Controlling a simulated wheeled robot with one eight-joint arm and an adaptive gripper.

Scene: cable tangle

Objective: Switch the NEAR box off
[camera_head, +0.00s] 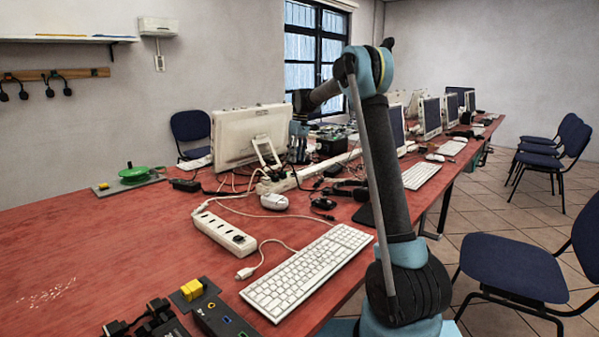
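No label for the NEAR box is readable. A white power strip box (225,232) lies on the red table left of the white keyboard, with a row of sockets and a small dark spot at its near end. A second long white strip (305,174) lies farther back, in front of the white monitor, with plugs and cables around it. My arm rises at the right and bends back over the table. My gripper (299,152) points down beside the monitor, far behind the near strip. Its fingers are too small and dark to read.
A yellow block (192,289) and a black box with coloured ports (224,321) are at the front edge. A green disc (134,174) sits at the left.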

